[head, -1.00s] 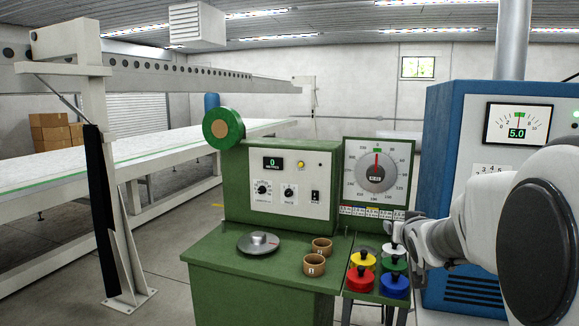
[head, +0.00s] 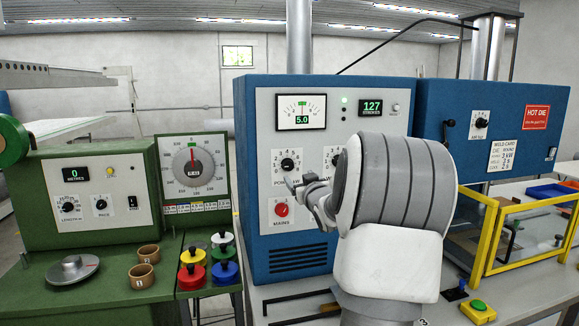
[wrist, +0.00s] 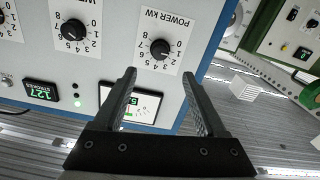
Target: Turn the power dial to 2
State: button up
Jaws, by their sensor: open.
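The power dial is a black knob on a white scale marked POWER KW, on the blue cabinet's pale front panel. It shows in the head view (head: 288,163) and, turned about, in the wrist view (wrist: 160,49). I cannot read its setting with certainty. My gripper (wrist: 159,76) is open and empty, with the knob beyond its fingertips and roughly centred between them; I see no contact. In the head view my gripper (head: 297,186) is just below the dial, in front of the panel.
A second black knob (wrist: 73,30) sits beside the power dial. A red MAINS knob (head: 281,210) is below it, and a meter (head: 301,111) reading 5.0 is above. A green machine (head: 95,200) stands left; a yellow guard frame (head: 485,235) stands right.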

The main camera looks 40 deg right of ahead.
aim_at(289, 166)
jog(key=p+x, duration=0.2)
jog(key=x, duration=0.9)
jog(key=shift+w+p, duration=0.25)
jog(key=shift+p, duration=0.05)
grip_shut()
